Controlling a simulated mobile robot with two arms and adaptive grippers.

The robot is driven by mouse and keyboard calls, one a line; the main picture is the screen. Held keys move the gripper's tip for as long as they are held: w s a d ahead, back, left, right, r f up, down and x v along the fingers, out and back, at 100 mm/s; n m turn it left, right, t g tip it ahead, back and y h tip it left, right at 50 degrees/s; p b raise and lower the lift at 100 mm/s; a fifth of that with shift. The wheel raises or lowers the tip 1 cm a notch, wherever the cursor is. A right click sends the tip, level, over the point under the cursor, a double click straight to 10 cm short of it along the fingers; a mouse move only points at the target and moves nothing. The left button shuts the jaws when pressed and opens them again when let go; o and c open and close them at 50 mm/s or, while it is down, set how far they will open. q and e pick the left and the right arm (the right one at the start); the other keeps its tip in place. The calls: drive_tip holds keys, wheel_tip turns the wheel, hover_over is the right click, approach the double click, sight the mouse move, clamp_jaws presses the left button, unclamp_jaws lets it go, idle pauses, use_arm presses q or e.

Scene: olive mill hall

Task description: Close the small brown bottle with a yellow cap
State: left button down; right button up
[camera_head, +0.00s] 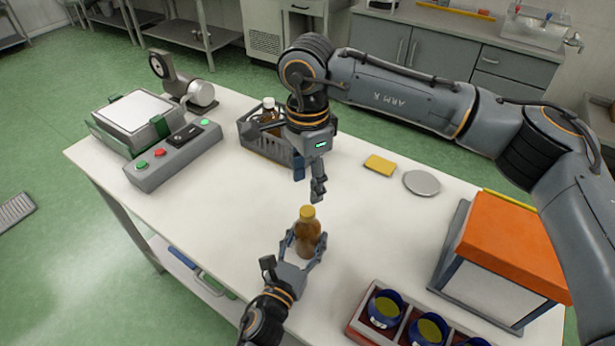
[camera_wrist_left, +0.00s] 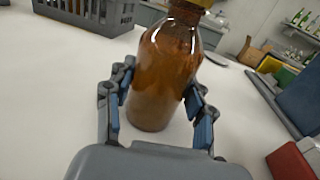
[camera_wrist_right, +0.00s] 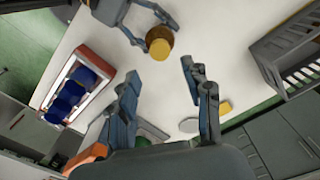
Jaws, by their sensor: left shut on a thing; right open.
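The small brown bottle (camera_head: 308,238) stands upright on the white table, its yellow cap (camera_head: 307,212) on its top. I cannot tell how tight the cap is. My left gripper (camera_head: 304,252) is shut around the bottle's body from the near side. My right gripper (camera_head: 317,192) is open, pointing down above and slightly behind the cap, not touching it. In the right wrist view the cap (camera_wrist_right: 160,48) shows beyond the open fingers (camera_wrist_right: 160,78).
A grey basket (camera_head: 284,152) holding a brown bottle with a white cap (camera_head: 268,107) is behind my right gripper. A yellow sponge (camera_head: 380,165) and grey disc (camera_head: 422,182) lie right. An orange-topped box (camera_head: 515,245) and red tray (camera_head: 358,325) stand front right.

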sight(307, 210)
drive_tip(key=shift+n, duration=0.4)
drive_tip(key=shift+f, duration=4)
clamp_jaws()
drive_tip(key=m, duration=0.3)
drive_tip(key=shift+m, duration=0.4)
drive_tip(key=m, duration=0.5)
drive_tip(key=shift+o, duration=0.6)
unclamp_jaws()
